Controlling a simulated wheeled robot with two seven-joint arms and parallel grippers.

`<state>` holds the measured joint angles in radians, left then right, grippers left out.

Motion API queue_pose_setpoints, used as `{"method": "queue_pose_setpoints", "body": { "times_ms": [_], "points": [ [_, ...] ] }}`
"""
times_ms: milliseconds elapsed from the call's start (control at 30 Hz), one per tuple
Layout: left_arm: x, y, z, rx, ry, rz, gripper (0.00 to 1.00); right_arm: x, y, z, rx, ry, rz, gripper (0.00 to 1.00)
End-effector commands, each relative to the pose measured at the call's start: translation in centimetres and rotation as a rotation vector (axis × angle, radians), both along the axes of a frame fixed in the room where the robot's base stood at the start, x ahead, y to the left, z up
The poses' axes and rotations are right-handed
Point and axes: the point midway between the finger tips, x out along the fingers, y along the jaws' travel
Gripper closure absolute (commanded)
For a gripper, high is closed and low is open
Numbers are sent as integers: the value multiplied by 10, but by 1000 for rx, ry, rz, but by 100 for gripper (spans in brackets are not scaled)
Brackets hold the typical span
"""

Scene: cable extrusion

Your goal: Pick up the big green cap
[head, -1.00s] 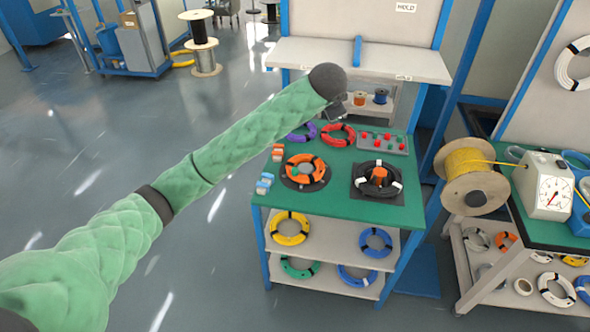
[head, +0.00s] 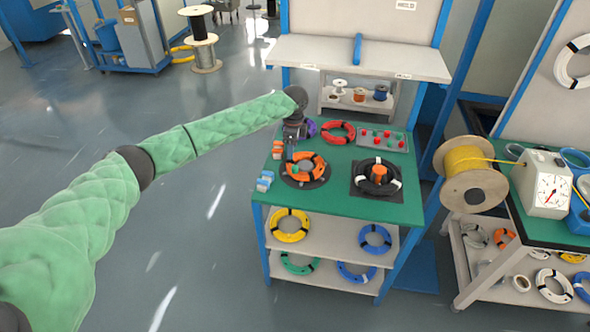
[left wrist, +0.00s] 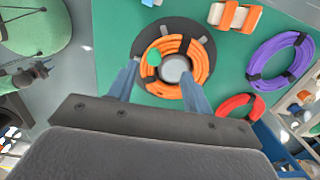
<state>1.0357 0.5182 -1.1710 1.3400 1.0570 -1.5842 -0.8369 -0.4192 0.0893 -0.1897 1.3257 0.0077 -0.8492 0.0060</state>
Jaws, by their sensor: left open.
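The big green cap (left wrist: 153,57) shows in the left wrist view as a green round piece at the left inner side of the orange coil (left wrist: 172,66), beside a grey round post (left wrist: 177,68). The coil lies on a dark round plate on the green table; it also shows in the head view (head: 312,165). My left gripper (head: 291,152) points down above the coil. In the left wrist view its two bluish fingers (left wrist: 160,76) are apart, with nothing held between them. My right gripper is not seen.
Near the coil are orange-and-white blocks (head: 278,150), blue-and-white blocks (head: 265,181), a purple coil (left wrist: 280,58) and a red coil (head: 338,132). A black coil (head: 364,184) lies to the right. A grey tray with red pieces (head: 396,146) stands behind it.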

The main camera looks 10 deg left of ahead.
Motion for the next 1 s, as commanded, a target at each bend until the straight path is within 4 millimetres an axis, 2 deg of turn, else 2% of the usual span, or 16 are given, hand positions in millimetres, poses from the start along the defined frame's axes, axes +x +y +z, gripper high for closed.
{"method": "queue_pose_setpoints", "body": {
  "times_ms": [133, 300, 467, 1000],
  "points": [
    [-4, -8, 0, -39, 24, -133, 50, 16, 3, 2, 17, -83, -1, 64],
    [-4, -9, 0, -40, 23, -242, 50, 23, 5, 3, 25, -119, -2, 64],
    [-4, -9, -5, -40, 24, -271, 50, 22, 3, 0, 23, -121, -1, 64],
    [-5, -9, -40, -39, 24, -268, 50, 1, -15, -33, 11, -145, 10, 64]
  ]
}}
